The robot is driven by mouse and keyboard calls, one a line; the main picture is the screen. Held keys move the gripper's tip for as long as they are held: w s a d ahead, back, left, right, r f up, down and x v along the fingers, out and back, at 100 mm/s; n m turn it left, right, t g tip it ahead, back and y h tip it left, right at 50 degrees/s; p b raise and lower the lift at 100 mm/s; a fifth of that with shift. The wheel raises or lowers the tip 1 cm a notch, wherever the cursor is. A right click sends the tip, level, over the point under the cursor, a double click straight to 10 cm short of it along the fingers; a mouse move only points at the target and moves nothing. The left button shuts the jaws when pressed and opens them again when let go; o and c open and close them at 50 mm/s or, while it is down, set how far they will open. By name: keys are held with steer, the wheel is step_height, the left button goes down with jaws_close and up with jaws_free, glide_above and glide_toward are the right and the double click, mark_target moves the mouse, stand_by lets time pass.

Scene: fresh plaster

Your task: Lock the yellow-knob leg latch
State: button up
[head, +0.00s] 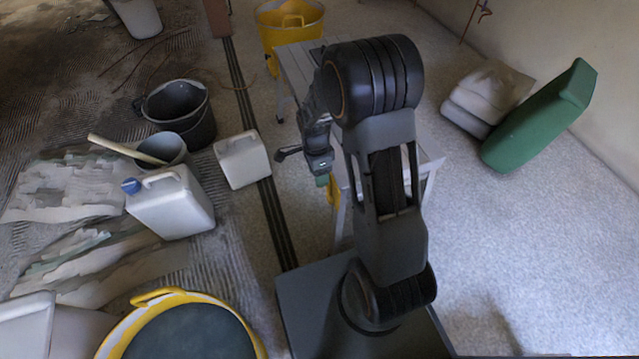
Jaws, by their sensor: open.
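The grey work table (296,66) stands on splayed legs, its middle hidden behind my arm. A small yellow part (333,192) shows below the near left side of the table, beside a pale leg. It may be the latch knob, but I cannot tell; the latch and its position cannot be made out. My gripper (317,166) is open, at the table's left side just above the yellow part. A small green patch (322,181) lies between them. I cannot tell whether the gripper touches anything.
A yellow tub (290,22) stands behind the table. At left are a white canister (242,160), a blue-capped canister (170,203) and black buckets (180,112). A yellow-rimmed tub (135,325) is near front left. A green case (540,118) leans right, by pale sacks (487,92). Right floor is clear.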

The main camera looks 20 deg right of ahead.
steer(key=shift+s+f+b, duration=0.15)
steer(key=shift+f+b, duration=0.1)
steer(key=shift+f, duration=0.55)
steer(key=shift+s+f+b, duration=0.15)
steer(key=shift+f+b, duration=0.05)
steer(key=shift+f, duration=0.55)
jaws_close()
